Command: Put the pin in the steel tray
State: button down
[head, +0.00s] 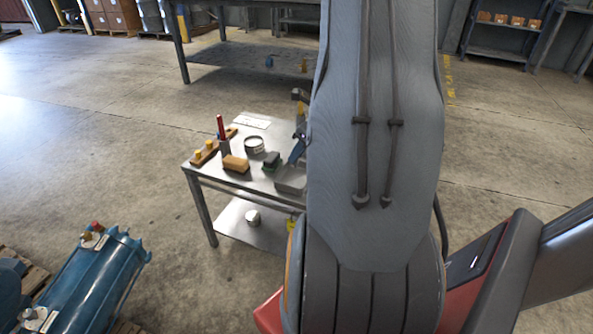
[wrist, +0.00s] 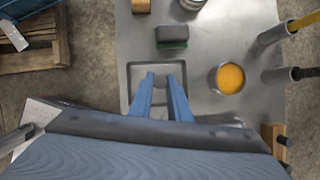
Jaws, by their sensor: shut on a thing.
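My gripper (wrist: 160,77) is shut on a small grey pin (wrist: 159,83), which sits between its blue fingers. The pin is partly hidden by the fingers. The steel tray (wrist: 181,64) is a shallow grey tray on the metal table, directly beneath the fingers in the wrist view. Its near part is hidden by my gripper. In the head view the tray (head: 290,184) lies at the table's near right edge, partly behind my arm. One blue finger of my gripper (head: 297,152) shows just above it. I cannot tell the exact height of the pin over the tray.
A green-and-black sponge (wrist: 172,36) lies beyond the tray. A tin with orange contents (wrist: 228,79) stands to its right. A wooden block (head: 236,164), an open tin (head: 254,144) and a wooden rack (head: 205,154) occupy the table's left side.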

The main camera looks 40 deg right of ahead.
aim_at(298, 162)
jog(key=shift+f+b, duration=0.9)
jog(key=shift+f, duration=1.5)
jog(key=shift+f, duration=0.2)
jog(key=c, duration=1.7)
grip_release()
jog(key=shift+r, duration=0.1)
jog(key=shift+o, duration=0.2)
jog(key=p+v, duration=0.4)
jog(key=v, duration=0.8)
jog(key=shift+r, duration=0.2)
